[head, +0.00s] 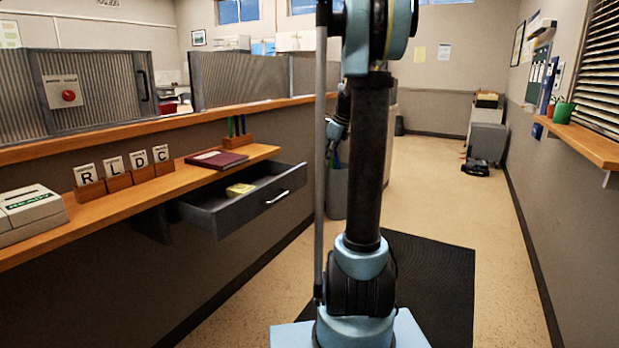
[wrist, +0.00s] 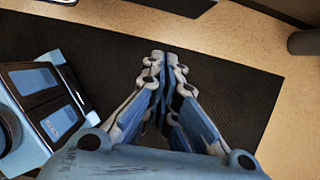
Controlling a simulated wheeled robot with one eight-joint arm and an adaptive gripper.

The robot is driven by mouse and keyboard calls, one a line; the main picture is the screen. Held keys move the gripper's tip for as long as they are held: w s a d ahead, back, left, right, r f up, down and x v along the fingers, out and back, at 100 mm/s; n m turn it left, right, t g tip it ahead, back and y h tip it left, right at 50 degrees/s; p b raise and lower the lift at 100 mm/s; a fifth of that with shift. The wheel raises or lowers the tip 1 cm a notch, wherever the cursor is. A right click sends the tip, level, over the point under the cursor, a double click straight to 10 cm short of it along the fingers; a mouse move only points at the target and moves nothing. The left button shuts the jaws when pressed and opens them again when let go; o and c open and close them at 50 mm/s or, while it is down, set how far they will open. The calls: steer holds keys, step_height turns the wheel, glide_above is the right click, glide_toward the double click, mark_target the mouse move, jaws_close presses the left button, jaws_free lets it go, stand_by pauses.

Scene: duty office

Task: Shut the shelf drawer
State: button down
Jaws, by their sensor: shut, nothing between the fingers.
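The shelf drawer (head: 232,213) is grey and stands pulled out below the orange wooden shelf (head: 115,205), left of my arm in the head view. Its front carries a pale bar handle (head: 278,197). A yellow object (head: 240,189) lies inside it. My gripper (wrist: 166,62) is shut and empty in the wrist view, pointing over the dark floor mat. No contact between gripper and drawer shows.
A dark red book (head: 216,159), a pen holder (head: 238,139) and letter blocks (head: 125,176) stand on the shelf. A grey bin (head: 337,192) stands beyond the drawer, partly behind my arm.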

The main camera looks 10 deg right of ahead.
steer(key=w+a+f, duration=0.5)
steer(key=a+f, duration=0.1)
steer(key=f, duration=0.3)
steer(key=shift+f, duration=0.15)
steer(key=shift+w, duration=0.1)
stand_by(0.4)
